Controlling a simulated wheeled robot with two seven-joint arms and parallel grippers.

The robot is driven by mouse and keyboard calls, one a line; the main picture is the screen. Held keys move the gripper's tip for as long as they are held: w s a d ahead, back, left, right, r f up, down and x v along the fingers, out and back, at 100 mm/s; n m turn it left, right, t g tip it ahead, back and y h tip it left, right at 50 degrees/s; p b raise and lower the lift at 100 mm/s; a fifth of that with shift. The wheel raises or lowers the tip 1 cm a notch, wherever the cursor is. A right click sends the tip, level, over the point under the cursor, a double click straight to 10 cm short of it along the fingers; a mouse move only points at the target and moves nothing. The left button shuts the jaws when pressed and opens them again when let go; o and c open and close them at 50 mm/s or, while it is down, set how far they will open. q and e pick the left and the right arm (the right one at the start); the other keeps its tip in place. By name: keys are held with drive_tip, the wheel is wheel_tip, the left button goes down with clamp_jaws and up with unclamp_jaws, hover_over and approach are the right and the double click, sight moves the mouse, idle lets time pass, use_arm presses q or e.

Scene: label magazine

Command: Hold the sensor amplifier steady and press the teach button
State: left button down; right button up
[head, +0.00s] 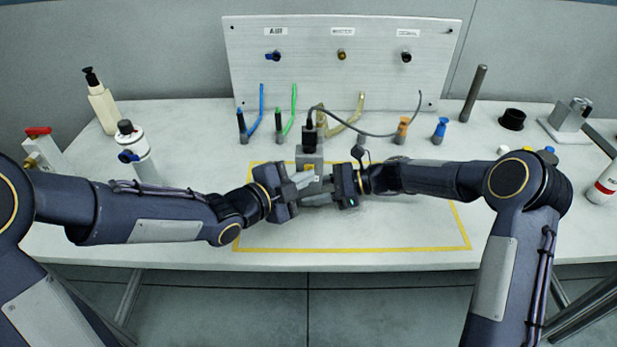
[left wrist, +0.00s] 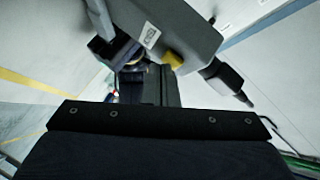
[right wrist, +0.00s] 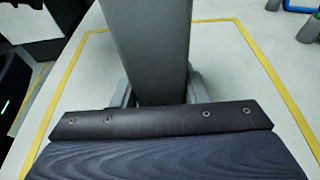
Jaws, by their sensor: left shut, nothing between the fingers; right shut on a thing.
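The sensor amplifier (head: 310,156) is a grey box standing upright inside the yellow outline, with a black cable plug on top. The left wrist view shows its grey body (left wrist: 180,22), a white label and a yellow button (left wrist: 172,60); the button also shows in the head view (head: 309,168). My right gripper (head: 327,190) is shut on the amplifier's body, which fills the space between its fingers in the right wrist view (right wrist: 148,45). My left gripper (head: 305,180) is shut and empty, its tips close to the yellow button. I cannot tell whether they touch it.
A grey panel (head: 340,65) with three labelled ports stands behind. Blue, green and beige tubes and an orange fitting (head: 402,130) stand before it. A cable (head: 372,133) arches right from the amplifier. A white bottle (head: 101,103) stands at left. The front of the yellow outline (head: 350,249) is clear.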

use_arm(q)
drive_tip(key=shift+w, duration=0.2)
drive_tip(key=shift+s, duration=0.8)
drive_tip(key=shift+s, duration=0.1)
drive_tip(key=s, duration=0.5)
drive_tip(key=shift+s, duration=0.4)
use_arm(e)
drive_tip(key=o, duration=0.8)
drive_tip(key=shift+o, duration=0.2)
